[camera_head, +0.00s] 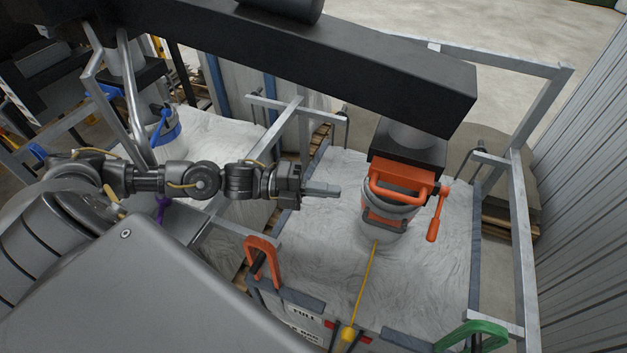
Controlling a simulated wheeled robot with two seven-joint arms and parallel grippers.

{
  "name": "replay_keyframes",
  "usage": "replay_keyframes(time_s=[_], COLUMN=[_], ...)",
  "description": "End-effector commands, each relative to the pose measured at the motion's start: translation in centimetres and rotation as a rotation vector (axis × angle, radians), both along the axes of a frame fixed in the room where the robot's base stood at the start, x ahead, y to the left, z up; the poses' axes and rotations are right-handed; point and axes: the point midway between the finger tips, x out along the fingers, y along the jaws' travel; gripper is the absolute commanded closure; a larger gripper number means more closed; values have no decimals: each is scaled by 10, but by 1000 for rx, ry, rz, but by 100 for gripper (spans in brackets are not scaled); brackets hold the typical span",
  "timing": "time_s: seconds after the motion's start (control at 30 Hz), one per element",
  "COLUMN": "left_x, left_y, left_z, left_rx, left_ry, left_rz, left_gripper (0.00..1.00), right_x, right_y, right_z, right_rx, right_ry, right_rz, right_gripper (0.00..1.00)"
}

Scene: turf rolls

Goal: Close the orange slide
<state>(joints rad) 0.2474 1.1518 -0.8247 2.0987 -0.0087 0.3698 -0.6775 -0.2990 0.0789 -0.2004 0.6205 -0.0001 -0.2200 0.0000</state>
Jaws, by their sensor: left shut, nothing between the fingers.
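Below the slide is a grey round spout or collar (390,225). My left gripper (338,191) reaches in from the left with its fingers shut and empty. In the picture its tips end a little left of the slide's handle, apart from it. My right gripper is not in view.
A large white bag top (315,255) lies below the spout in a metal frame (520,220). A yellow rod (364,285) runs down from the spout. An orange clamp (262,258) and a green clamp (472,336) sit on the front edge. The black beam (330,60) crosses above.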

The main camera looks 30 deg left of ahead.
Motion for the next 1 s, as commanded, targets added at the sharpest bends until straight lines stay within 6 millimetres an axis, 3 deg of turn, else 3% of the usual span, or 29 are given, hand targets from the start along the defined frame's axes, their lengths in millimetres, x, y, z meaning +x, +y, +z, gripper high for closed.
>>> replay_keyframes(time_s=[0.23, 0.5, 1.0], left_x=[23, 54, 63], left_y=[-46, -35, -33], left_z=[3, -1, -2], left_rx=[-2, 1, 0], left_ry=[-3, 0, -2], left_rz=[-1, 1, 1], left_gripper=[100, 100, 100], right_x=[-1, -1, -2], right_y=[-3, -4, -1], right_z=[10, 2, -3], right_rx=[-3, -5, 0], right_ry=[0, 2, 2], right_rz=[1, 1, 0], right_gripper=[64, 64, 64])
